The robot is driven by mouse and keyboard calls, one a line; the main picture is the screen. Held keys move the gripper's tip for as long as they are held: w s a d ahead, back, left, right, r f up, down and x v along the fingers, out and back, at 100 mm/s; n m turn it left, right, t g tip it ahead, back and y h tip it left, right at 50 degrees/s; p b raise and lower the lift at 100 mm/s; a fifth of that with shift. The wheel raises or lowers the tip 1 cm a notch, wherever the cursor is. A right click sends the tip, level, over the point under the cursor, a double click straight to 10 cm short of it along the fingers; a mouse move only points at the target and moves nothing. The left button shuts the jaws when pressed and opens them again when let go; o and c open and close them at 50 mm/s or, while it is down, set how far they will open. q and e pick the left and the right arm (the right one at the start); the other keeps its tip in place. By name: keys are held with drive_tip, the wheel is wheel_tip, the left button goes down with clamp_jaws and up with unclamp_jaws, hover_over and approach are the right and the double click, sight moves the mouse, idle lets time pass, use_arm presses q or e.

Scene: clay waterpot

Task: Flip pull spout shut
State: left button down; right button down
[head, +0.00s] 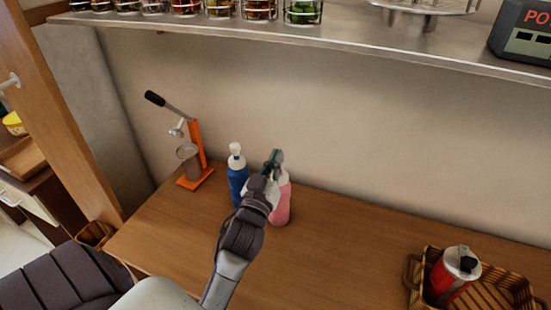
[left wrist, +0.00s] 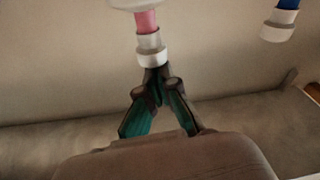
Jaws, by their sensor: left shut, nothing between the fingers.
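A pink bottle (head: 281,208) stands on the wooden table, partly hidden behind my left gripper (head: 275,158). A blue bottle (head: 237,180) with a white spout top stands just to its left. In the left wrist view, the pink bottle's spout (left wrist: 148,22) with its white cap (left wrist: 151,55) comes down from the top edge. The closed fingertips of my left gripper (left wrist: 156,72) are at the end of that cap; I cannot tell whether they touch it. The gripper is shut with nothing held. The blue bottle's white top (left wrist: 279,24) shows at upper right. My right gripper is in neither view.
An orange lever press (head: 194,155) stands at the back left of the table. A wicker basket (head: 413,276) with a red canister (head: 447,278) is at lower right. A metal shelf (head: 300,42) with jars hangs above. The table between bottles and basket is clear.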

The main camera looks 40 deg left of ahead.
use_arm(q)
drive_tip(key=shift+w+f, duration=0.1)
drive_tip(key=shift+f, duration=0.05)
wheel_tip(320, 180, down, 2)
drive_tip(key=shift+f+b, duration=0.2)
drive_tip(key=shift+b, duration=0.6)
drive_tip(key=shift+r, duration=0.15)
